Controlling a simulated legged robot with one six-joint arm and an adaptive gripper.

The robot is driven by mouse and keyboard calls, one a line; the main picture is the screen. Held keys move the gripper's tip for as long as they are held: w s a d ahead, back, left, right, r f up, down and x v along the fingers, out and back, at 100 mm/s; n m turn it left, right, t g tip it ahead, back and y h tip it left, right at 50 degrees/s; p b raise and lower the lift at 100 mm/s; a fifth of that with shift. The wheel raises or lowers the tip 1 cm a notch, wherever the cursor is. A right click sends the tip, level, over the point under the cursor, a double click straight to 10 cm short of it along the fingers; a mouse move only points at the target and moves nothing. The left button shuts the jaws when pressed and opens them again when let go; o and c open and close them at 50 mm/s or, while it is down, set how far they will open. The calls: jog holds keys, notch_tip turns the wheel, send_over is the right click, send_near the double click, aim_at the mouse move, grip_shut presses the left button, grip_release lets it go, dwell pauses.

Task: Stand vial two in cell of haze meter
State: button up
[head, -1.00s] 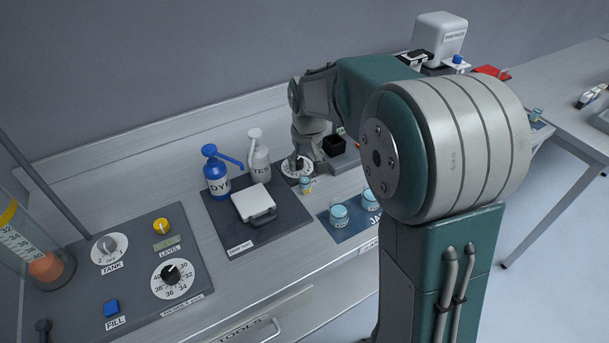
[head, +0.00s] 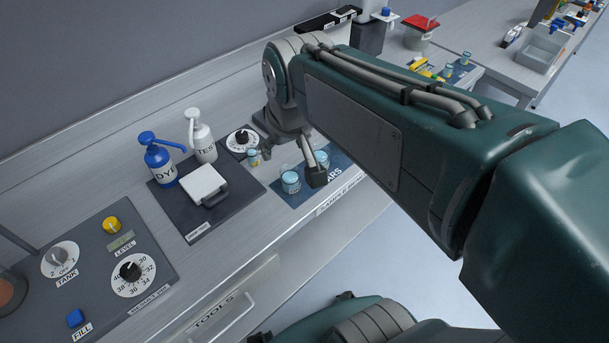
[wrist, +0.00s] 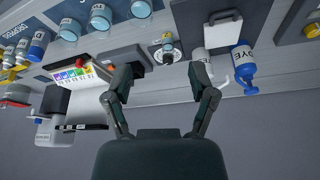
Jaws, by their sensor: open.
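Blue (head: 160,158) and white (head: 200,136) pump bottles and a white lidded case (head: 203,186) are to the left. More vials (head: 447,71) stand at the far right. The bench's front strip is clear.

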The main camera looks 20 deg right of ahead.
jog(key=s+f+t, duration=0.1)
jog(key=s, duration=0.7)
jog(key=shift+d+f+t, duration=0.2)
jog(key=shift+d+t, duration=0.1)
jog(key=shift+o, duration=0.7)
jog(key=shift+s+f, duration=0.1)
jog(key=shift+s, duration=0.25)
jog(key=n+g, duration=0.1)
send_near(251, 149)
jog(key=x, duration=0.9)
jog(key=shift+w+f, duration=0.2)
jog(key=shift+f, duration=0.1)
grip_shut()
